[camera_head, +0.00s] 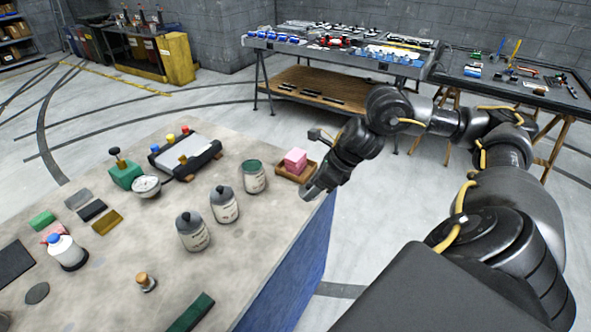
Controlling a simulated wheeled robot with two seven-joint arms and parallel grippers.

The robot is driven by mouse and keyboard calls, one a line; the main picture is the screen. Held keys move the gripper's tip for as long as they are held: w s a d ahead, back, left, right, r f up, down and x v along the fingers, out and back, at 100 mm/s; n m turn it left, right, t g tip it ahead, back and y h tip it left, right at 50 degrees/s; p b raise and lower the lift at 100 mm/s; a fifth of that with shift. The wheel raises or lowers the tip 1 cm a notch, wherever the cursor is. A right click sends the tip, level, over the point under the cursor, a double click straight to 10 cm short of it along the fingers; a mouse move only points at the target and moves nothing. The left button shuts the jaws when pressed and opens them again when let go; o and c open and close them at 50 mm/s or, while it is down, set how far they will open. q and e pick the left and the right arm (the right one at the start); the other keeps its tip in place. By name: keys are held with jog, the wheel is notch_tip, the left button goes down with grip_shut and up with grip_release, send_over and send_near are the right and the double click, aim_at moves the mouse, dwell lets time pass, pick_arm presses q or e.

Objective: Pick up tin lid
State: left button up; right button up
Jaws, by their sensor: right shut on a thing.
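Three pale tins stand on the bench. The front tin (193,233) and the middle tin (224,206) wear dark grey lids with knobs. The back tin (255,178) shows a green top with no knobbed lid on it. My right gripper (314,187) is at the bench's right edge, to the right of the back tin and beside a small wooden tray. It is shut on a grey thing at its tips, which looks like the tin lid; the fingers hide most of it. My left gripper is not in view.
The wooden tray (283,171) holds pink blocks (295,159). A black-framed pad (186,153), a green-based gauge (127,174), a white bottle (65,249) and a brass-topped piece (147,282) stand on the bench (120,250). The bench's front middle has free room.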

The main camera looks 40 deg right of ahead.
jog(key=s+d+r+b, duration=0.1)
jog(key=s+r+b, duration=0.1)
jog(key=s, duration=0.4)
jog(key=shift+d+r+b, duration=0.25)
jog(key=shift+r+b, duration=0.05)
jog(key=shift+r, duration=0.05)
